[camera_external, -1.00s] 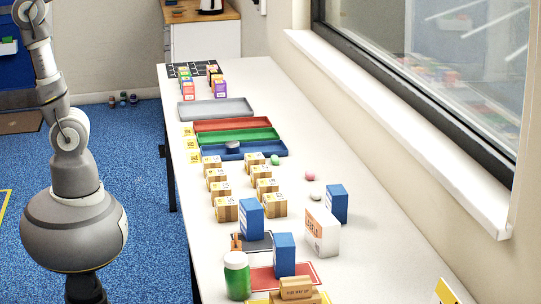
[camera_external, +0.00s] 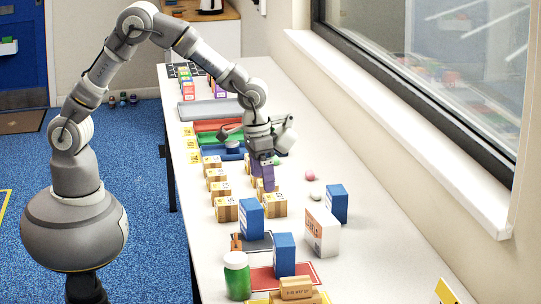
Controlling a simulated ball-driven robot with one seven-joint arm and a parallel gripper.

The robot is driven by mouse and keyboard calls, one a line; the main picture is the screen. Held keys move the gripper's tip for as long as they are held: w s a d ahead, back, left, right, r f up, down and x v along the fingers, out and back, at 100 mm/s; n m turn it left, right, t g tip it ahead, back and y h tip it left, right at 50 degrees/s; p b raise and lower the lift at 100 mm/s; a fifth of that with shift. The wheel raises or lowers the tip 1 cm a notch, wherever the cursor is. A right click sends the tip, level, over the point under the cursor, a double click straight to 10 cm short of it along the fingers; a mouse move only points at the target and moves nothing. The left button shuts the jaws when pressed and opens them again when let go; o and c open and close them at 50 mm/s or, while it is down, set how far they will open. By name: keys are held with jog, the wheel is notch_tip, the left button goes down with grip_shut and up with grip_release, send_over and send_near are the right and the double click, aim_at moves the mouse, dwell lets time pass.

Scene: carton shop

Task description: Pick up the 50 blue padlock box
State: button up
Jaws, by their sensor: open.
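Small tan cartons with printed labels stand in two columns on the table; the left column shows one nearest carton (camera_external: 227,209) and others behind it (camera_external: 216,175). The right column shows a nearest carton (camera_external: 274,205), with the ones behind partly hidden by my gripper. The labels are too small to read, so I cannot tell which carton is the 50 blue padlock box. My gripper (camera_external: 264,180) is open and points down over the right column, at its middle cartons.
Blue boxes (camera_external: 250,219) (camera_external: 284,255) (camera_external: 337,203) and a white box (camera_external: 321,232) stand towards the front. A green-labelled jar (camera_external: 237,276) is at the front left. Red, green and blue trays (camera_external: 212,126) lie behind. Pink and pale balls (camera_external: 311,175) lie right of the cartons.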

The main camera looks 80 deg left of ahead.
aim_at(253, 204)
jog(key=shift+g, duration=0.6)
jog(key=f, duration=0.2)
jog(key=s+f, duration=0.1)
jog(key=f, duration=0.2)
jog(key=s+f+b, duration=0.1)
jog(key=f, duration=0.1)
jog(key=shift+s+d+f, duration=0.15)
jog(key=shift+s+d, duration=0.05)
jog(key=shift+d, duration=0.1)
jog(key=f+b, duration=0.1)
jog(key=f, duration=0.1)
jog(key=f+b, duration=0.2)
jog(key=f, duration=0.1)
jog(key=shift+s+a, duration=0.1)
jog(key=shift+s, duration=0.1)
jog(key=c, duration=1.1)
jog(key=shift+r, duration=0.1)
